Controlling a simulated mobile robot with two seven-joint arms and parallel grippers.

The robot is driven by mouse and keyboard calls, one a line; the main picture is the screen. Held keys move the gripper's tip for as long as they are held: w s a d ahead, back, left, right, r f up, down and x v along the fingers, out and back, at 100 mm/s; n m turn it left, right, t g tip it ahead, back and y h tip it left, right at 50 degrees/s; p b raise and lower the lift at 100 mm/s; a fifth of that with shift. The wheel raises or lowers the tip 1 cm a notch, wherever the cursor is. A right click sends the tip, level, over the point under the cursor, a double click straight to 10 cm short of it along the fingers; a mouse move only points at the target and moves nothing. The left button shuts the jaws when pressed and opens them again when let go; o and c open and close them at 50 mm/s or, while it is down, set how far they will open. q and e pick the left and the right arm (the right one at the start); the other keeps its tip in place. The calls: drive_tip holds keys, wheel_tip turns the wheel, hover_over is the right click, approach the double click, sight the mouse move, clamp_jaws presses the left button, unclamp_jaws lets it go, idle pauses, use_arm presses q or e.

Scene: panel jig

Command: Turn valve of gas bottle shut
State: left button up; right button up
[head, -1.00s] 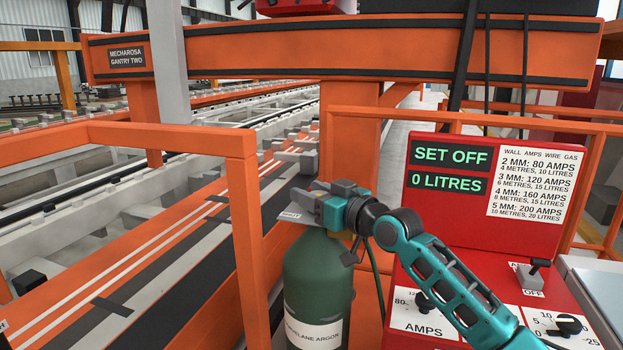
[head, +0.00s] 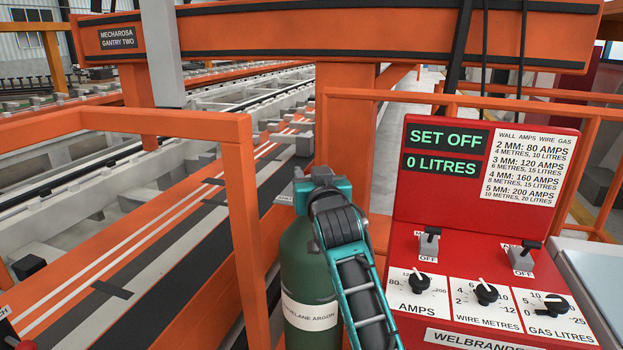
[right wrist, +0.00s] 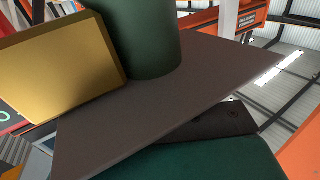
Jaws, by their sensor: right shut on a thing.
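The dark green gas bottle (head: 308,275), labelled argon, stands upright between the orange rail and the red welding set. My right gripper (head: 318,176) is at its top, shut on the valve, which the gripper and wrist hide in the head view. In the right wrist view a brass block (right wrist: 65,70) and a dark green round part (right wrist: 150,35) show close up beside a dark grey finger plate (right wrist: 175,95). I cannot tell how far the valve is turned. My left gripper is not in view.
The red welding set (head: 475,180) at the right reads SET OFF and 0 LITRES. Its sloped panel carries two switches and three knobs. An orange rail frame (head: 245,210) stands close left of the bottle. An orange gantry post (head: 345,130) rises behind it.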

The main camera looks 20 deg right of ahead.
drive_tip(key=shift+d+m+h, duration=0.1)
drive_tip(key=shift+m+h, duration=0.5)
drive_tip(key=shift+h, duration=0.4)
drive_tip(key=o, duration=1)
